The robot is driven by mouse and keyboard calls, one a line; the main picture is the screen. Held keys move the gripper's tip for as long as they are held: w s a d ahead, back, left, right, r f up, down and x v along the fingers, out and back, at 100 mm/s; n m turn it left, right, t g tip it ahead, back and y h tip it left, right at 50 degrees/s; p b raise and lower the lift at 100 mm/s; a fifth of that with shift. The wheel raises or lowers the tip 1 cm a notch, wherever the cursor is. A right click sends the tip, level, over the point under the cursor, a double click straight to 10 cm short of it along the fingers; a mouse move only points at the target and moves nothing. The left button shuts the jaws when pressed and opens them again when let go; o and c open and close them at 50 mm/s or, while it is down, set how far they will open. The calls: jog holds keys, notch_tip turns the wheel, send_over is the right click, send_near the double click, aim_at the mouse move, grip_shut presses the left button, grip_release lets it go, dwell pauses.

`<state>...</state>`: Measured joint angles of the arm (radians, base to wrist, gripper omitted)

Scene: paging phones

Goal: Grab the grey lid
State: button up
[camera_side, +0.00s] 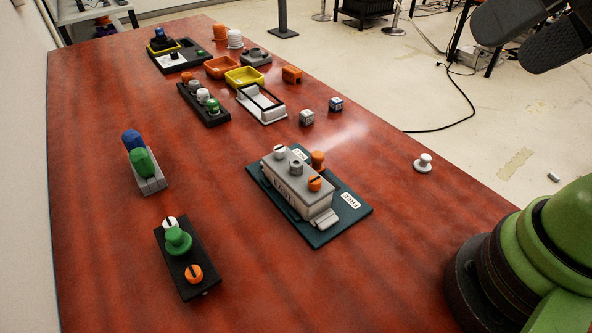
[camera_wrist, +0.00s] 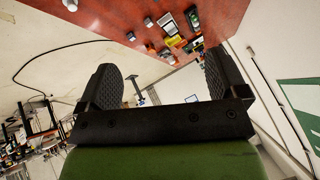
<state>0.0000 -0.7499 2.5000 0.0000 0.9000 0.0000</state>
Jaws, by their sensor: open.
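My gripper (camera_side: 505,45) is open and empty in the top right corner of the side view, high up and far from the objects. Its two dark fingers are spread apart in the wrist view (camera_wrist: 162,68). A grey box-like piece (camera_side: 298,188) lies on a dark green board (camera_side: 268,222) in the middle of the table, carrying white, grey and orange knobs. A dark grey piece with a round top (camera_side: 256,56) lies at the far end. I cannot tell which of these is the grey lid. Nothing touches my gripper.
The reddish table (camera_side: 120,265) holds a black block with a green knob (camera_side: 178,240), a rack with blue and green pieces (camera_side: 152,183), a yellow tray (camera_side: 245,76), a black-handled white tray (camera_side: 262,110) and a white knob (camera_side: 423,162). The table's right part is mostly clear.

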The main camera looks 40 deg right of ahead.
jog(key=n+g+h, duration=0.2)
jog(key=n+g, duration=0.2)
jog(key=g, duration=0.3)
send_over(296, 163)
notch_tip(296, 163, down, 20)
jog(key=shift+w+f, duration=0.1)
jog(key=shift+f, duration=0.15)
notch_tip(296, 163, down, 6)
jog(key=shift+r, duration=0.15)
jog(key=shift+c, duration=0.2)
